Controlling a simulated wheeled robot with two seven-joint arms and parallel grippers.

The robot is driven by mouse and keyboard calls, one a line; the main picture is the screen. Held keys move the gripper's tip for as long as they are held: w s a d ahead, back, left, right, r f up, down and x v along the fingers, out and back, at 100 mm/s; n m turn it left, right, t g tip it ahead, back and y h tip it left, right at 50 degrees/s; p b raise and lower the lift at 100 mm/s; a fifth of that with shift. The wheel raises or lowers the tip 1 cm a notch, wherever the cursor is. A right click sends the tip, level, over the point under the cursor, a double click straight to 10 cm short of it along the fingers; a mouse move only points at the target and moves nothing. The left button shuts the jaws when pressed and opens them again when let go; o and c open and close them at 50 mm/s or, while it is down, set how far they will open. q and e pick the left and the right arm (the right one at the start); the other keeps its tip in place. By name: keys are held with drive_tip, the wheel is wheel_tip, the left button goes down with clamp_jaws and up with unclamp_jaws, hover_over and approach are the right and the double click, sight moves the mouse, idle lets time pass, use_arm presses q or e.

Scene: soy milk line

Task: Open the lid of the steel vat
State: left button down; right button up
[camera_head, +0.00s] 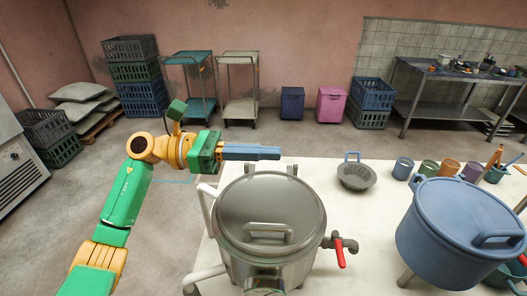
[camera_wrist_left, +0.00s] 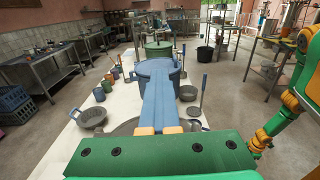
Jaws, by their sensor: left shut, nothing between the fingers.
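The steel vat (camera_head: 270,268) stands on the white table in the head view. Its round grey lid (camera_head: 255,200) lies closed on top, with a bar handle (camera_head: 268,231) near the front. My left gripper (camera_head: 268,152) is shut and empty, level and pointing right, beyond the vat's back rim and apart from the lid handle. In the left wrist view its blue fingers (camera_wrist_left: 158,80) are together, and the gripper body hides most of the lid. My right gripper is not in view.
A blue lidded pot (camera_head: 450,245) stands right of the vat. A red-handled tap (camera_head: 340,250) sticks out from the vat's right side. A grey colander (camera_head: 356,177) and several mugs (camera_head: 403,168) stand at the table's back. Crates and carts line the far wall.

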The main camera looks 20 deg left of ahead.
use_arm(q)
drive_tip(key=c, duration=0.8)
unclamp_jaws()
drive_tip(key=b+v, duration=0.3)
drive_tip(key=v, duration=0.4)
drive_tip(key=shift+b, duration=0.3)
